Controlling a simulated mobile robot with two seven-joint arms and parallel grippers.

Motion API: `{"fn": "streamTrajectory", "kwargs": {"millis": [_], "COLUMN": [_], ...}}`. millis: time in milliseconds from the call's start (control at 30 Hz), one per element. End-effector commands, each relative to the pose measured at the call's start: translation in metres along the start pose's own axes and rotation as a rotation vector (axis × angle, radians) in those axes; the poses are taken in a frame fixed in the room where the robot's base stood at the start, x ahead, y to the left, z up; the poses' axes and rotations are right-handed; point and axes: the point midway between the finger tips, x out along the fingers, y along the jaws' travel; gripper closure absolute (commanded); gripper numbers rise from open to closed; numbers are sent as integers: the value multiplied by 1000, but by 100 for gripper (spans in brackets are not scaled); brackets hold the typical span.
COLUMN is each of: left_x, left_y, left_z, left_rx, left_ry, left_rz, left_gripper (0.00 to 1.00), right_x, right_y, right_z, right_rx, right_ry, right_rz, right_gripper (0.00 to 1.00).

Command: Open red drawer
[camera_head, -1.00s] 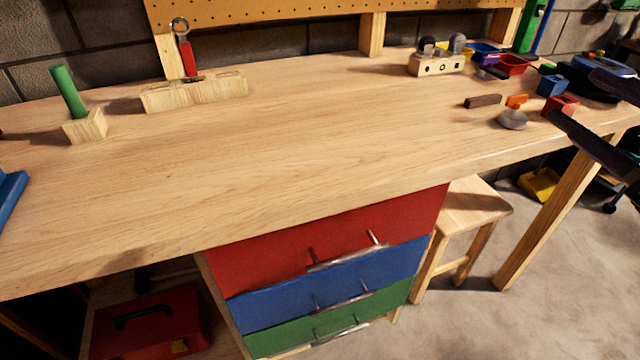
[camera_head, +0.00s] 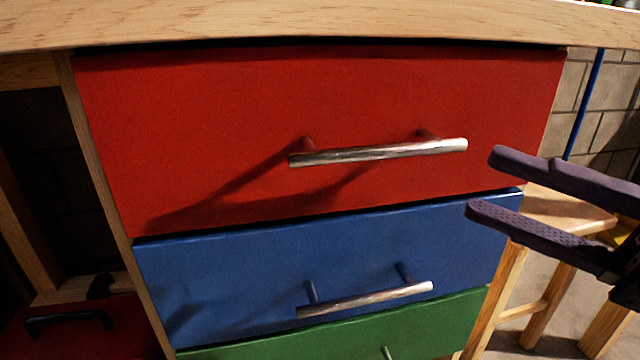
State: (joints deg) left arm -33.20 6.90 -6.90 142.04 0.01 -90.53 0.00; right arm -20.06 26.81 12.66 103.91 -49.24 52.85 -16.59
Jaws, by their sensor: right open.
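The red drawer (camera_head: 220,125) is the top one of a stack under the workbench and is closed. Its metal bar handle (camera_head: 380,152) runs across the front, right of the middle. My right gripper (camera_head: 482,184) comes in from the right with its two dark fingers apart, one above the other. Nothing is between the fingers. The fingertips are just right of the handle's right end and slightly lower in the picture, not around it. My left gripper is not in view.
Below are a closed blue drawer (camera_head: 230,265) with its own handle (camera_head: 365,299) and a green drawer (camera_head: 310,335). The wooden benchtop (camera_head: 300,22) overhangs above. A wooden stool (camera_head: 560,212) stands behind the right gripper. A red toolbox (camera_head: 85,335) sits lower left.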

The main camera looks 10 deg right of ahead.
Motion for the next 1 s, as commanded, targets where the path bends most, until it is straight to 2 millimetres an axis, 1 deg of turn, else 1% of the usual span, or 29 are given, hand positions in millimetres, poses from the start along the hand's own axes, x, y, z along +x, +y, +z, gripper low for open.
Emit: {"fn": "streamTrajectory", "kwargs": {"millis": [67,167,400,500,600,733,967,1000], "left_x": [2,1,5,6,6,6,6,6], "left_y": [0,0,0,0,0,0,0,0], "left_z": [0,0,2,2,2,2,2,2], "left_rx": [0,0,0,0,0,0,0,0], "left_ry": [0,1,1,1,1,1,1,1], "left_rz": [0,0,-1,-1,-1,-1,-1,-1], "left_gripper": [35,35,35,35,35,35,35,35], "right_x": [6,20,67,82,92,98,98,98], "right_y": [-1,1,1,1,1,1,0,0], "right_z": [-1,-1,0,-1,0,0,-1,-1], "right_rx": [-3,-4,-2,-2,0,0,1,1], "right_ry": [6,6,4,4,3,2,2,2], "right_rz": [2,4,5,4,2,1,0,0], "right_gripper": [55,55,55,55,55,55,55,60]}}
